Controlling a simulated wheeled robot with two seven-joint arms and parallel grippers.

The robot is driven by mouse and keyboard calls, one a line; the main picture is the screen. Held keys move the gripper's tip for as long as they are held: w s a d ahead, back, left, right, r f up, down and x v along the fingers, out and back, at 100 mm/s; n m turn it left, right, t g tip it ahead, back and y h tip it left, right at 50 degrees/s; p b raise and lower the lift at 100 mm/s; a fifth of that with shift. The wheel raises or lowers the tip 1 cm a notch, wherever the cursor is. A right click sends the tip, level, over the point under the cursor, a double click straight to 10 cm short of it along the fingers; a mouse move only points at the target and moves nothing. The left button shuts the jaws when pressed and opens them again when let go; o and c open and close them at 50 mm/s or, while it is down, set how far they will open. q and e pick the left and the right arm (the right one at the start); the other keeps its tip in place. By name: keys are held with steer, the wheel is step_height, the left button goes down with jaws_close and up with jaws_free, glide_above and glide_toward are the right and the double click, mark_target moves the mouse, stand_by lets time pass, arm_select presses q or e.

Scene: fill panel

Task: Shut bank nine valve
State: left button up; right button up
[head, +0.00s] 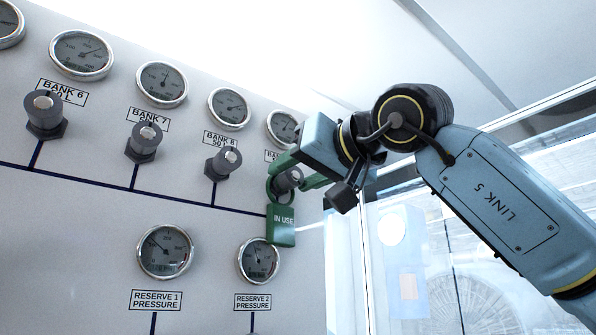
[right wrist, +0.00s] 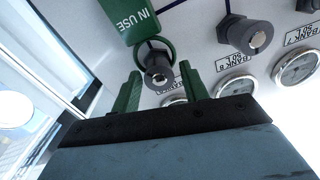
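The bank nine valve (head: 288,180) is a dark grey knob at the right end of the valve row. In the right wrist view the knob (right wrist: 157,72) lies between the line of my fingers, just past their tips. A green "IN USE" tag (head: 281,225) hangs by a green ring around the knob; the tag also shows in the right wrist view (right wrist: 128,18). My right gripper (head: 301,171) has green fingers, one on each side of the knob, spread open; contact cannot be told. The bank 9 label (head: 272,156) is partly hidden by the gripper. My left gripper is out of view.
Bank 8 (head: 223,162), bank 7 (head: 144,142) and bank 6 (head: 45,115) valves stand out from the panel to the left. The reserve 2 gauge (head: 259,262) is just below the tag. A window (head: 440,260) is to the right of the panel.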

steer(key=c, duration=0.7)
steer(key=shift+m, duration=0.3)
steer(key=shift+c, duration=0.2)
